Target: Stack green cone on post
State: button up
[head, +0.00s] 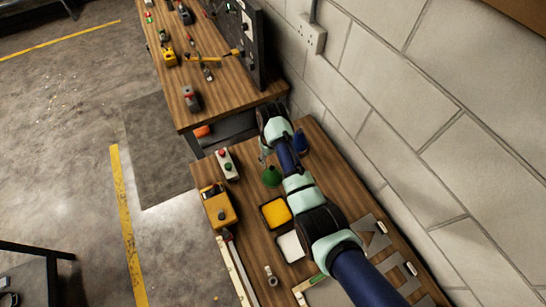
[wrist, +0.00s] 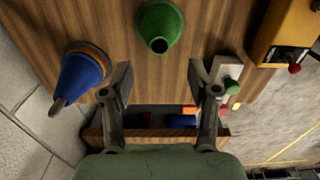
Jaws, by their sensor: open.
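The green cone (head: 271,176) stands on the wooden table; in the wrist view the green cone (wrist: 160,22) is at the top centre, with a dark hole at its tip. A blue cone (head: 301,142) is near the wall, partly behind my arm. In the wrist view the blue cone (wrist: 82,78) sits over an orange-brown base, and a dark rod, seemingly the post (wrist: 58,106), sticks out of its tip. My gripper (wrist: 158,82) is open and empty. The green cone lies beyond the fingertips, apart from them. The fingertips are unclear in the head view.
A push-button box (head: 227,164) and a yellow control box (head: 219,207) stand along the table's left side. Yellow (head: 276,212) and white (head: 291,246) trays lie near the green cone. The block wall (head: 420,110) bounds the right. A second table (head: 215,95) is beyond.

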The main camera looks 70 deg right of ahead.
jog(key=shift+f+b, duration=2.6)
jog(key=shift+f, duration=1.25)
jog(key=c, duration=0.9)
jog(key=shift+r+p, duration=1.8)
jog(key=shift+p, duration=0.2)
